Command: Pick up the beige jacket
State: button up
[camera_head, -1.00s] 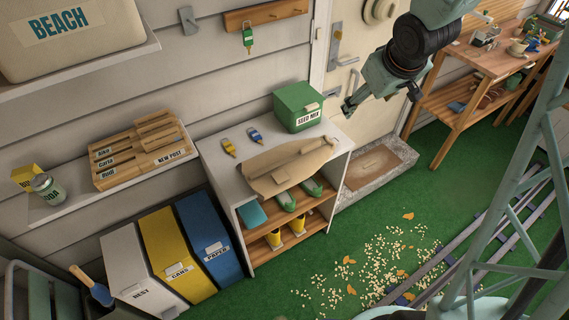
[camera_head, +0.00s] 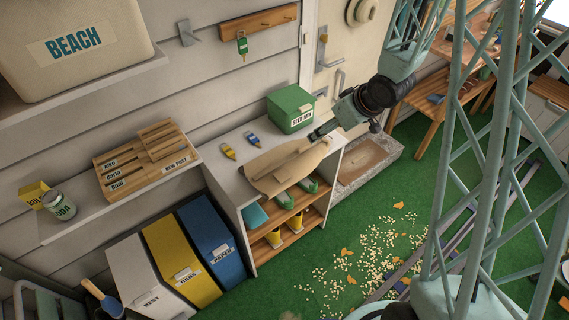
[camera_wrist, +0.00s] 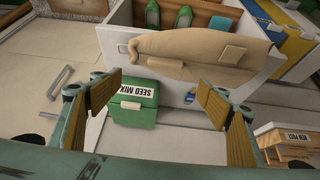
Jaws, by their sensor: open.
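The beige jacket (camera_head: 283,167) lies spread on top of the white shelf unit, with part of it hanging over the front edge. In the wrist view the jacket (camera_wrist: 190,48) lies beyond the fingertips, slightly right of centre, with a lighter patch on it. My gripper (camera_head: 314,138) is near the right end of the jacket, beside the green seed box. In the wrist view my gripper (camera_wrist: 160,92) has its two fingers wide apart with nothing between them touching. I cannot tell its exact height above the jacket.
The green SEED MIX box (camera_head: 291,108) stands behind the jacket. Two key tags, yellow (camera_head: 228,151) and blue (camera_head: 252,139), lie at its left. Green shoes (camera_head: 285,200) sit on the shelf below. Yellow and blue bins (camera_head: 212,240) stand at the left.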

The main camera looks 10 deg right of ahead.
jog(key=shift+s+a+f, duration=0.2)
jog(key=shift+a+f, duration=0.35)
send_near(307, 144)
jog(key=shift+x, duration=1.7)
jog(key=shift+f, duration=0.2)
jog(key=shift+p+x, duration=0.3)
jog(key=shift+x, duration=2.15)
jog(key=shift+c, duration=0.5)
jog(key=c, duration=1.3)
jog(key=shift+r, duration=0.15)
